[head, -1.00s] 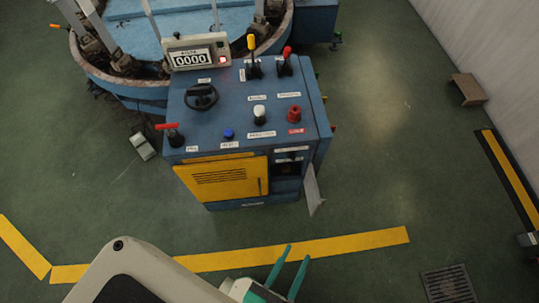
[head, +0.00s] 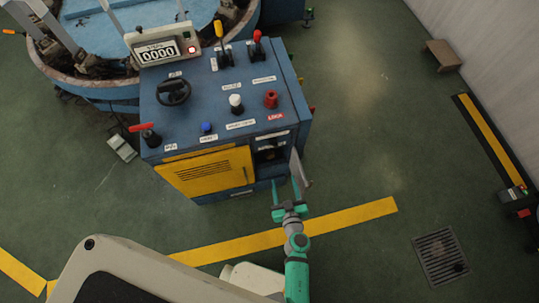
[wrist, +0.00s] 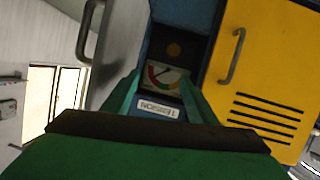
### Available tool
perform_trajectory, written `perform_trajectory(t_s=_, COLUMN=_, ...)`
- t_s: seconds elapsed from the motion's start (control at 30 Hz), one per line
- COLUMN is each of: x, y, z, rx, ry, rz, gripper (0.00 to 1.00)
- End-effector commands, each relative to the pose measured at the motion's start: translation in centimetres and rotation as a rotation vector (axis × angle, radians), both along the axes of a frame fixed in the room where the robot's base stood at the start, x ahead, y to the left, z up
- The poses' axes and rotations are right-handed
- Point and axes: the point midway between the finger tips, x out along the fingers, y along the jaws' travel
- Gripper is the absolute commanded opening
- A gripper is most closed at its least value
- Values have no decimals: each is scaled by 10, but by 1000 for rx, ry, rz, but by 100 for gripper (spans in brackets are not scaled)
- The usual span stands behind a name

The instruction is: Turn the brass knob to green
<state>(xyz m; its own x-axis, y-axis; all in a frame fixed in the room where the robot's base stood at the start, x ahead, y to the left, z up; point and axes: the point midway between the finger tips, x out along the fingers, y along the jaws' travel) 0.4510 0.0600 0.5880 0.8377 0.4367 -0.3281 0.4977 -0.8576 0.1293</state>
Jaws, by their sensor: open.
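The brass knob (wrist: 173,50) shows in the wrist view as a small dim round disc deep in the open compartment of the blue console (head: 218,100). A gauge (wrist: 163,77) with a coloured arc sits beside it; I cannot tell where its needle points. An upside-down TENSION label (wrist: 157,107) lies on the gauge's other side. My gripper (head: 285,182) is open and empty, its two green fingers apart in front of the compartment. In the wrist view the fingers (wrist: 160,88) flank the gauge and label, short of the knob.
The compartment's grey door (head: 301,168) stands open just right of my fingers. A shut yellow door (head: 205,172) with a handle is on the left. Levers, buttons and a black handwheel (head: 173,91) are on the console top.

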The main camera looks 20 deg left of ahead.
Motion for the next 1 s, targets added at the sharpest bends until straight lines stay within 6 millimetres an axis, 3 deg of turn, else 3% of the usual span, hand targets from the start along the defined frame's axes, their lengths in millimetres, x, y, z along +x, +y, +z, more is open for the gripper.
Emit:
perform_trajectory(t_s=0.1, x=29, y=27, z=-22, rx=2, ry=28, rz=33, gripper=53)
perform_trajectory(t_s=0.27, x=48, y=50, z=-39, rx=6, ry=58, rz=54, gripper=53)
perform_trajectory(t_s=0.57, x=66, y=65, z=-50, rx=8, ry=70, rz=59, gripper=53)
perform_trajectory(t_s=1.0, x=116, y=99, z=-74, rx=10, ry=69, rz=63, gripper=53)
